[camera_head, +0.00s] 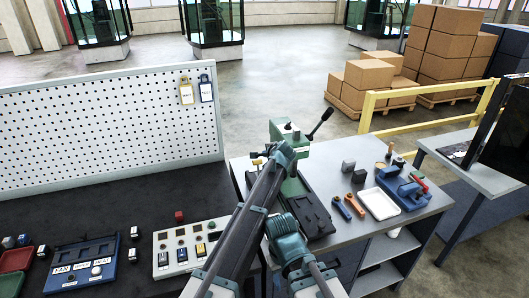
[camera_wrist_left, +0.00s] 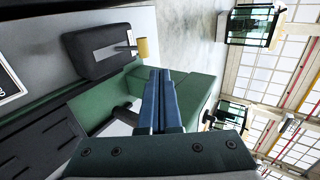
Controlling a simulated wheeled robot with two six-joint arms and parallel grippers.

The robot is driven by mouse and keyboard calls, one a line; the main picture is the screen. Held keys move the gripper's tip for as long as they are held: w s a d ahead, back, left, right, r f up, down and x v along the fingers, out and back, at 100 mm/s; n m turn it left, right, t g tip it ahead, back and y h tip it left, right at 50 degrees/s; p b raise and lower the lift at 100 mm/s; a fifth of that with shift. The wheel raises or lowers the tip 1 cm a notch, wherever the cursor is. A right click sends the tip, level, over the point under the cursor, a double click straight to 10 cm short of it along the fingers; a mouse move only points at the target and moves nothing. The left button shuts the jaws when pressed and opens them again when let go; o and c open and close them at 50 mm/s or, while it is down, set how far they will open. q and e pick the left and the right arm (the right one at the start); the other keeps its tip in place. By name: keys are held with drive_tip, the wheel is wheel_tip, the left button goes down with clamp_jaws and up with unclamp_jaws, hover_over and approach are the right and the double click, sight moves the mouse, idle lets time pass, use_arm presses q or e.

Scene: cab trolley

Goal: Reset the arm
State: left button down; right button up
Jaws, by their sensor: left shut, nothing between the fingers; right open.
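My left gripper (camera_wrist_left: 163,76) shows in the left wrist view with its two blue fingers shut together and nothing between them. It points toward a green machine (camera_wrist_left: 190,92), and I cannot tell whether they touch. In the head view this green machine (camera_head: 292,131), with a black lever, stands on the grey bench. My left arm reaches up to it, and the arm's links hide the left fingers. My right arm is folded low at the bottom centre, over the front of the bench. Its gripper is open, but its fingertips are hard to make out.
A grey bench (camera_head: 421,217) holds a white tray (camera_head: 379,204), orange- and blue-handled tools and a blue device (camera_head: 402,188). Left are a white pegboard (camera_head: 110,120), a white switch panel (camera_head: 190,247) and a blue panel (camera_head: 82,264). A yellow rail (camera_head: 425,125) and stacked boxes stand behind.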

use_arm(q)
drive_tip(key=shift+f, duration=0.1)
drive_tip(key=s+a+f+n+g, duration=0.25)
drive_tip(key=s+a, duration=0.25)
drive_tip(key=s, duration=0.4)
drive_tip(key=s+a+f+n+g, duration=0.2)
drive_tip(key=s+a+f+n, duration=0.15)
drive_tip(key=s+a, duration=0.4)
drive_tip(key=s+a+f+n+g, duration=0.2)
drive_tip(key=s+a+n, duration=0.2)
drive_tip(key=s, duration=0.6)
drive_tip(key=s+f+n+g+h, duration=0.2)
drive_tip(key=s+n+g+h, duration=0.15)
drive_tip(key=s, duration=1.25)
drive_tip(key=s+d+f+m+b, duration=0.1)
drive_tip(key=s+d+f+b, duration=0.1)
drive_tip(key=d, duration=0.3)
drive_tip(key=s+d+f+m+y+b, duration=0.1)
drive_tip(key=s+d+f+m+b, duration=0.1)
drive_tip(key=s+d+f+b, duration=0.1)
drive_tip(key=shift+s+d+f+g+b, duration=0.2)
drive_tip(key=shift+s+d+g+b, duration=0.25)
drive_tip(key=shift+d, duration=0.65)
drive_tip(key=c, duration=1.5)
unclamp_jaws()
drive_tip(key=shift+w, duration=0.1)
drive_tip(key=shift+c, duration=0.2)
